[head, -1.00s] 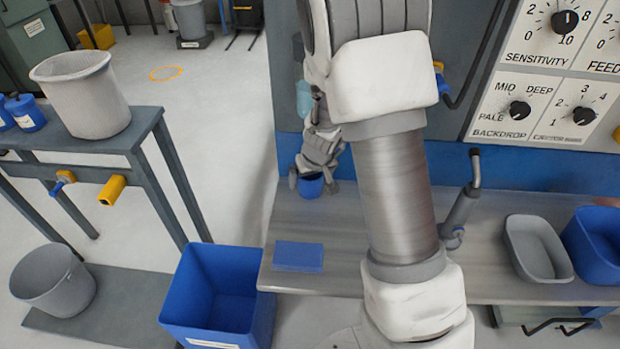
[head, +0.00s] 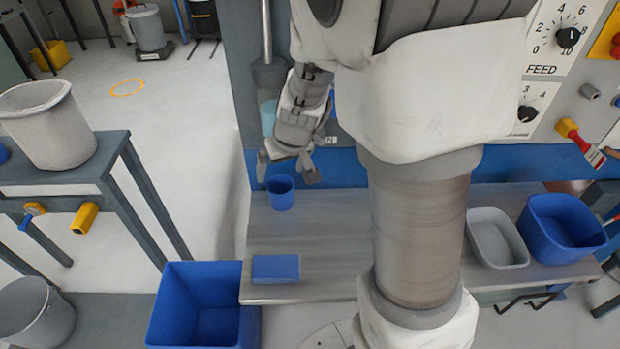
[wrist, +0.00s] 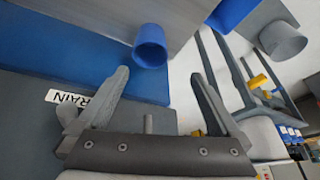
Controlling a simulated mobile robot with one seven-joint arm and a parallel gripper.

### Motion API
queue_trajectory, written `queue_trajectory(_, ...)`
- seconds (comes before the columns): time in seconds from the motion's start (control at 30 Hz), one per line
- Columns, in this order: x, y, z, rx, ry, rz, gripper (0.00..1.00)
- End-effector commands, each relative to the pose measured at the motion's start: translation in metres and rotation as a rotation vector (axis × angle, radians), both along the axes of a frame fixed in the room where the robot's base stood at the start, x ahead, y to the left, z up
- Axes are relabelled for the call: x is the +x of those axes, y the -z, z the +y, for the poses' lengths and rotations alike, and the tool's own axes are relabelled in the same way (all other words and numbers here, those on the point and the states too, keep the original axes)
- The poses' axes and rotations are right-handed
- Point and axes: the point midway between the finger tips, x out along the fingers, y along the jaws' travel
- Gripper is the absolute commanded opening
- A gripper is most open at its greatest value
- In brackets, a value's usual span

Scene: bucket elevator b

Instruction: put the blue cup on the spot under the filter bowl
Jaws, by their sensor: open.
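The blue cup (head: 280,192) stands upright at the back left of the grey metal bench. My gripper (head: 288,165) is open and empty just above and behind the cup, clear of it. In the wrist view, the cup (wrist: 150,47) lies beyond the open fingertips (wrist: 159,78), with nothing between the fingers. A pale blue translucent bowl (head: 267,117), seemingly the filter bowl, hangs under a grey housing on the panel, above the cup's area and partly behind my gripper. I cannot make out a marked spot under it, nor whether the cup is directly below.
A flat blue block (head: 275,268) lies at the bench's front left. A large blue bin (head: 200,305) stands beside the bench. A grey tray (head: 497,240) and a blue tub (head: 562,228) sit at the right. The bench (head: 325,225) is clear between cup and my arm.

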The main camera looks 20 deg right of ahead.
Motion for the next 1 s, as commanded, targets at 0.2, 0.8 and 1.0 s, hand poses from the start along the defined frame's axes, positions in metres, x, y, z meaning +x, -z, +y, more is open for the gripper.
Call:
queue_trajectory(0.2, -0.036, -0.057, 0.013, 0.078, -0.011, -0.024, 1.0)
queue_trajectory(0.8, -0.18, -0.152, 0.002, 0.007, 0.04, -0.077, 1.0)
queue_trajectory(1.0, -0.205, -0.158, -0.006, -0.043, 0.078, -0.087, 1.0)
